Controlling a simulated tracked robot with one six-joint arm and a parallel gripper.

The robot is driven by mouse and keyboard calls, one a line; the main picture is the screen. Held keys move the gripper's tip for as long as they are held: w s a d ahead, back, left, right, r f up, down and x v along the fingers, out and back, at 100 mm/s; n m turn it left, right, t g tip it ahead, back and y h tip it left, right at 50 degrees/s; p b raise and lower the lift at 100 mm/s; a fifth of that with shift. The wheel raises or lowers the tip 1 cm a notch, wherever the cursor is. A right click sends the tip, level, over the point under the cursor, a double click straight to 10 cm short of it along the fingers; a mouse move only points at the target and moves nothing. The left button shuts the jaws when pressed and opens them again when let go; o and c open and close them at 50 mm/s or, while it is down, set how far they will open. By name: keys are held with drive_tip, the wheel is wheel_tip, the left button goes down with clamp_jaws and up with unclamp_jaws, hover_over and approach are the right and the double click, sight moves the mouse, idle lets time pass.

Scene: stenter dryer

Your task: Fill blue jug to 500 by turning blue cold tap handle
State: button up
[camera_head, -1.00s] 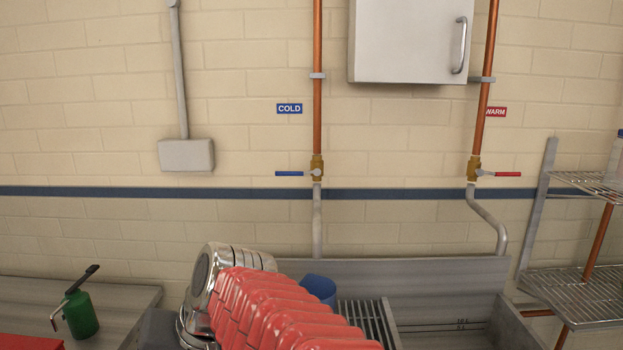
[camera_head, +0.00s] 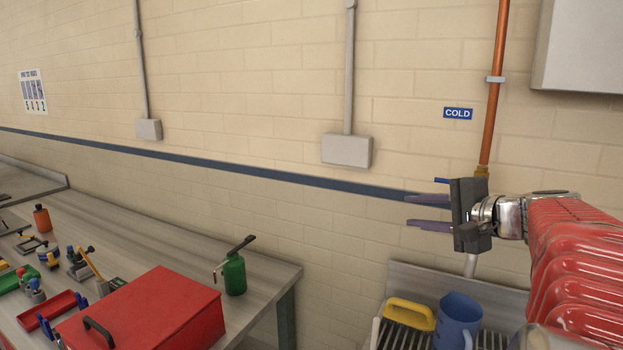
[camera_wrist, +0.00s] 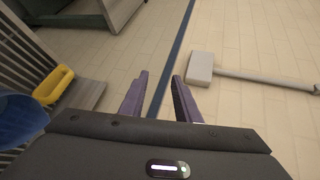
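The blue jug (camera_head: 457,318) stands at the slatted rack of the sink, below the cold pipe. Part of it shows at the left edge in the wrist view (camera_wrist: 18,122). Its fill level cannot be told. A bit of the blue cold tap handle (camera_head: 441,181) shows just above my gripper; the rest of the tap is mostly hidden behind the gripper. My gripper (camera_head: 410,210) is raised in front of the tap area, fingers pointing left. Its two fingers are apart, with nothing between them in the wrist view (camera_wrist: 158,88).
A yellow object (camera_head: 409,313) lies on the rack left of the jug. A blue COLD sign (camera_head: 458,113) and copper pipe (camera_head: 492,120) are on the wall. The bench at left holds a red box (camera_head: 150,318) and green oil can (camera_head: 234,274).

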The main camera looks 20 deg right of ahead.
sight(436, 181)
drive_tip(key=s+d+r+m+h, duration=0.1)
drive_tip(key=d, duration=0.3)
drive_tip(key=s+d+r+m+t+h, duration=0.1)
drive_tip(key=s+d+r, duration=0.1)
drive_tip(key=d, duration=0.2)
drive_tip(key=s+d+r+m+t+h, duration=0.1)
drive_tip(key=d, duration=0.3)
drive_tip(key=shift+s+d+r, duration=0.1)
drive_tip(key=shift+s+r, duration=0.05)
drive_tip(key=shift+s, duration=0.1)
drive_tip(key=shift+w, duration=0.2)
drive_tip(key=shift+w+d+f, duration=0.2)
drive_tip(key=shift+w+f, duration=0.1)
drive_tip(key=shift+w, duration=1.95)
drive_tip(key=shift+w+d+f, duration=0.15)
drive_tip(key=shift+w+f, duration=0.2)
drive_tip(key=shift+w, duration=1.85)
drive_tip(key=shift+w+d+f, duration=0.2)
drive_tip(key=shift+w+f, duration=0.1)
drive_tip(key=shift+w, duration=1.95)
drive_tip(key=shift+c, duration=0.5)
clamp_jaws()
drive_tip(key=shift+d+f, duration=0.1)
drive_tip(key=shift+f, duration=0.1)
